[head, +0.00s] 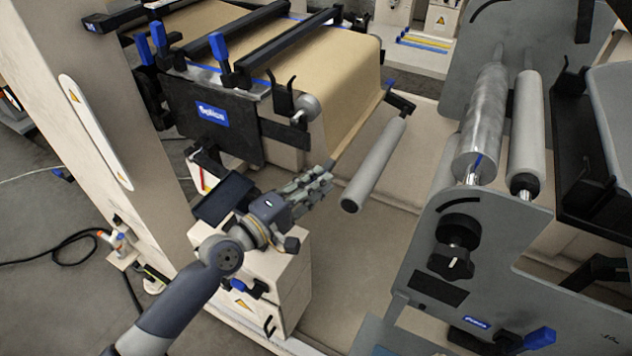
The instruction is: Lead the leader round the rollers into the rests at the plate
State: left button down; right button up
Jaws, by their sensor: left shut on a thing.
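The brown kraft web (330,55) lies over the unwind table and hangs down over its rounded right end. The leader (362,122) is at the web's lower edge, a thin dark strip along it. My left gripper (328,174) is shut on the near end of the leader, left of a grey idler roller (376,163). The fingers hide the gripped part. A shiny steel roller (482,125) and a grey roller (527,125) stand side by side at the right. A black forked holder (283,97) is on the table's near side; I cannot tell whether it is a rest. My right gripper is out of view.
A grey side plate (455,235) with a black knob (452,262) stands in front of the right rollers. Black bars with blue handles (218,47) cross the table. A beige column (85,90) rises at the left.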

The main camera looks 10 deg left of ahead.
pick_arm(q)
jog(key=shift+f, duration=0.35)
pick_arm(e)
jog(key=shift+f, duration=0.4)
